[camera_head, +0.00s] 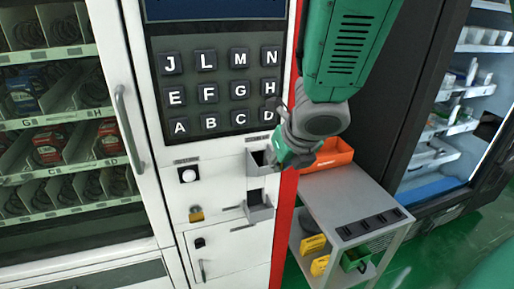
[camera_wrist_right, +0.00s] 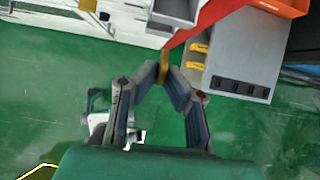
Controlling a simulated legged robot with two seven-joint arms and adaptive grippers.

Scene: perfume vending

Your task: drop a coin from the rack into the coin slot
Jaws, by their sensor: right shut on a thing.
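My right gripper (camera_head: 280,162) is in front of the vending machine's right side, beside the upper metal box (camera_head: 256,160). In the right wrist view, my right gripper (camera_wrist_right: 164,72) is shut on a thin gold coin (camera_wrist_right: 164,70), held on edge between the fingertips. A grey box on the machine (camera_wrist_right: 176,12) shows just beyond the coin, which looks apart from it. The coin slot's opening cannot be made out clearly; the gripper covers part of that area. The black slotted rack (camera_head: 372,224) lies on the grey cart. My left gripper is out of view.
A lower metal box (camera_head: 258,207) sticks out below the upper one. The letter keypad (camera_head: 220,90) is above. The grey cart (camera_head: 335,192) stands to the right with an orange bin (camera_head: 334,153) on top. Green floor is open in front.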

